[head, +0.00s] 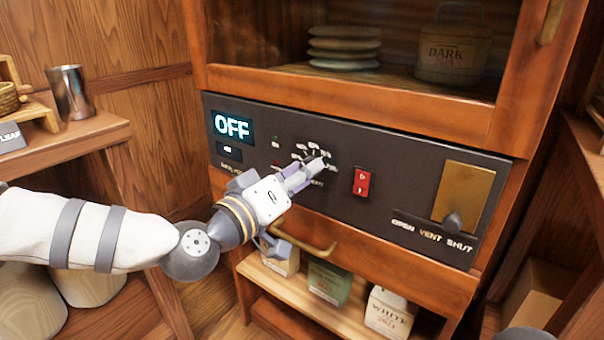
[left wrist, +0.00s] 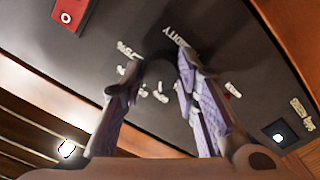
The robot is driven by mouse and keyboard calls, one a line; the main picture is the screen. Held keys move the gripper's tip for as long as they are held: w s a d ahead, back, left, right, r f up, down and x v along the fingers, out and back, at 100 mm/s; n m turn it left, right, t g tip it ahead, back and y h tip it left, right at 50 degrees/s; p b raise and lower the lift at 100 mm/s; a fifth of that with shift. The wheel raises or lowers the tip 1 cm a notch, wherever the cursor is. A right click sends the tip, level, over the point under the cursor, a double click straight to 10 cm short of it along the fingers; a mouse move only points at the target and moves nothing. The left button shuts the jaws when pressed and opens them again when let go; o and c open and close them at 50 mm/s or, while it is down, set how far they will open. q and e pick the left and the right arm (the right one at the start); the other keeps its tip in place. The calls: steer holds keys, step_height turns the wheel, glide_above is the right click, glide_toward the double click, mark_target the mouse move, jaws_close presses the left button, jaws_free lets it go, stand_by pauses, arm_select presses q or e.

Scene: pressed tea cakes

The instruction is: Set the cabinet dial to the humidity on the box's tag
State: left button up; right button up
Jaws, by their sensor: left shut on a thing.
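The cabinet's dark control panel (head: 345,205) faces me, and its display (head: 232,126) reads OFF. The dial (left wrist: 158,74) is a dark round knob ringed by white marks; in the head view the gripper mostly hides it. My left gripper (head: 312,170) reaches in from the left and is shut on the dial, with one finger on each side of it. In the left wrist view the gripper (left wrist: 155,85) shows lilac finger pads beside the knob. The dial's setting cannot be read. Boxes stand on the low shelf: a green one (head: 328,283) and a white one (head: 388,312) labelled WHITE.
A red rocker switch (head: 362,182) sits right of the dial. Farther right is a brass vent plate (head: 464,192) with a dark knob, above the words OPEN VENT SHUT. A brass drawer handle (head: 305,245) juts out below the panel. A metal cup (head: 70,92) stands on the left counter.

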arm_select(q)
steer(key=shift+n+b, duration=0.65)
steer(key=shift+n, duration=3.45)
steer(key=o, duration=1.2)
steer(key=shift+c, duration=0.2)
steer(key=v, duration=1.2)
